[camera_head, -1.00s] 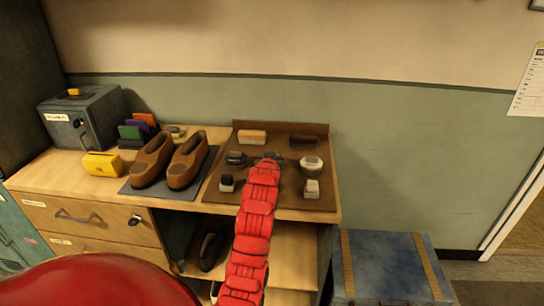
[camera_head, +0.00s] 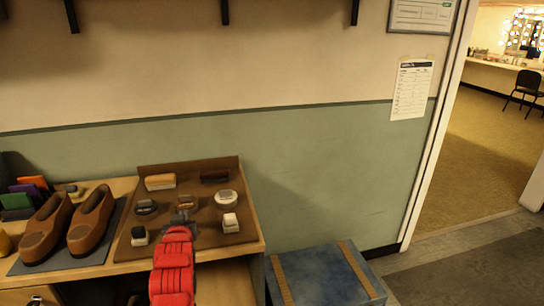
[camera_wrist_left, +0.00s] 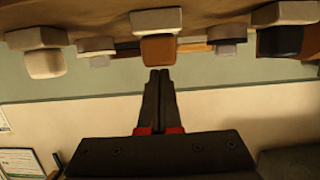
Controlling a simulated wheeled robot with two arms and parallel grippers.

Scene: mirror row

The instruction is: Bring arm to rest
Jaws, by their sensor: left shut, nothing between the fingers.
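My left arm, in red segments, comes up from the bottom of the head view. Its dark gripper (camera_head: 182,219) is over the front middle of the brown brush board (camera_head: 210,172). In the left wrist view the black fingers (camera_wrist_left: 159,76) are together with nothing between them. A small brown-topped brush (camera_head: 185,202) stands just beyond the fingertips. It also shows in the left wrist view (camera_wrist_left: 158,47), which looks upside down, with the tips close to it in the picture; I cannot tell whether they touch. My right gripper is not in view.
Several brushes stand around the board, including a white-topped one (camera_head: 230,222) at its front right. Brown shoes (camera_head: 90,220) stand on a dark mat to the left. A blue trunk (camera_head: 322,278) stands right of the bench. A doorway opens at far right.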

